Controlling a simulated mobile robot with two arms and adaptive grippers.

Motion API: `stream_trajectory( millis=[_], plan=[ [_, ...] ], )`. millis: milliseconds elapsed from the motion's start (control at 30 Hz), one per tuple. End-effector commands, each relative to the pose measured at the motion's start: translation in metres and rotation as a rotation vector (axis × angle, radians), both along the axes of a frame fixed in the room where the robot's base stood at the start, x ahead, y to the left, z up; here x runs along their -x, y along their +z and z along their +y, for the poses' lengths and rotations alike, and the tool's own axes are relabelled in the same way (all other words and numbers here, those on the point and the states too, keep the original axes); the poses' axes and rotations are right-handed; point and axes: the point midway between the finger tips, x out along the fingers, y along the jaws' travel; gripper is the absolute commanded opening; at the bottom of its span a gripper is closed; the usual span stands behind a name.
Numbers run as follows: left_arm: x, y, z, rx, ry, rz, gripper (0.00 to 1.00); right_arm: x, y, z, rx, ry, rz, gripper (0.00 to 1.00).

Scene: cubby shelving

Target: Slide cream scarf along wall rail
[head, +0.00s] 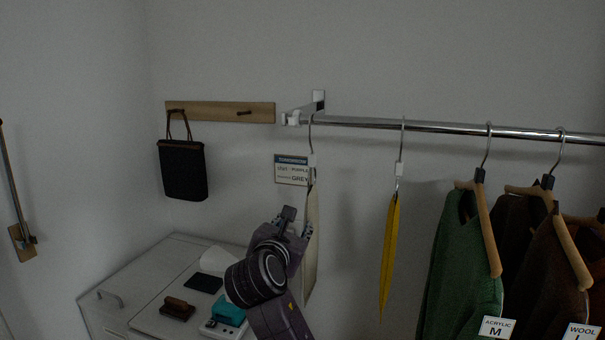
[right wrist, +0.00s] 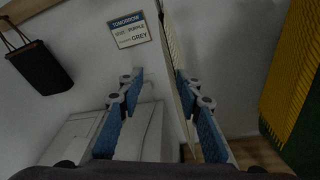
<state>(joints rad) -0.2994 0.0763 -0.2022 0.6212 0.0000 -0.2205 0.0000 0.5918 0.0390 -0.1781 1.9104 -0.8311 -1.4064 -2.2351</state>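The cream scarf (head: 311,245) hangs edge-on from a hook near the left end of the chrome wall rail (head: 450,127). In the right wrist view the cream scarf (right wrist: 176,55) is a thin pale strip running down to the right-hand finger. My right gripper (head: 291,222) is beside the scarf's upper part, below the rail. In the right wrist view its blue-padded fingers (right wrist: 158,82) are wide apart, with the scarf close to the right-hand finger; whether they touch is unclear. My left gripper is not in view.
A yellow scarf (head: 389,255) hangs to the right, then a green sweater (head: 455,265) and brown garments (head: 540,265). A sign (head: 291,169) is on the wall behind. A black bag (head: 182,170) hangs left. A cabinet (head: 150,275) with small items stands below.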

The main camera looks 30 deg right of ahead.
Motion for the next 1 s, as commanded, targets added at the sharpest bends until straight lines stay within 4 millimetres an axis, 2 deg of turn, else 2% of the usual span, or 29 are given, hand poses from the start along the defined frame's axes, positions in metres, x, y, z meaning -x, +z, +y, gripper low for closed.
stream_trajectory(
  millis=[33, 100, 200, 333, 500, 800, 1000],
  plan=[
    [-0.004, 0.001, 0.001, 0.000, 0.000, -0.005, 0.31, -0.001, 0.025, -0.003, 0.065, -0.009, 0.010, 0.33],
    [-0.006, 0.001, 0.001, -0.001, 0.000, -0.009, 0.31, -0.001, 0.054, -0.007, 0.152, -0.026, 0.036, 0.33],
    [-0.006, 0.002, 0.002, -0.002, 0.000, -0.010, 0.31, 0.002, 0.087, -0.012, 0.253, -0.050, 0.073, 0.33],
    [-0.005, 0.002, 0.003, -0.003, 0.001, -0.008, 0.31, 0.005, 0.112, -0.016, 0.333, -0.075, 0.110, 0.33],
    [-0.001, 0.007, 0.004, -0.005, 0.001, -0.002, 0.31, 0.000, 0.122, -0.025, 0.362, -0.085, 0.125, 0.33],
    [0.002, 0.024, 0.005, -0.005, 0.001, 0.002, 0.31, -0.030, 0.122, -0.060, 0.359, -0.083, 0.125, 0.33],
    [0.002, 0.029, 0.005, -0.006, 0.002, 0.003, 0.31, -0.042, 0.120, -0.074, 0.359, -0.082, 0.124, 0.33]
  ],
)
